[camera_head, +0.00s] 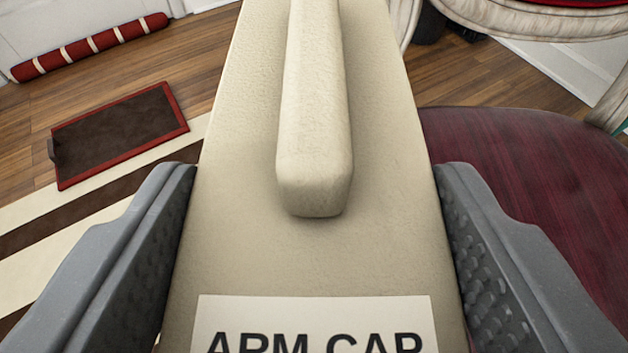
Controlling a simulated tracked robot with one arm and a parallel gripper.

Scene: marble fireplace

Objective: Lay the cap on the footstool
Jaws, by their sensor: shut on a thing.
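The cap (240,220) is a long beige padded panel with a raised beige bar along its middle and a white label reading "ARM CAP", cut off at the bottom edge. My gripper (318,240) is shut on it, with one grey finger against each long side. The cap fills the middle of the view and hides what lies beneath. A dark red surface with a rounded edge (540,180) lies to the right, partly behind the cap and the right finger. I cannot tell whether it is the footstool or a chair seat.
A dark brown tray or mat with a red border (120,130) lies on the wooden floor at left, by a cream and brown striped rug (50,225). A red roll with white bands (90,47) lies along the wall. A white curved furniture frame (540,22) stands at upper right.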

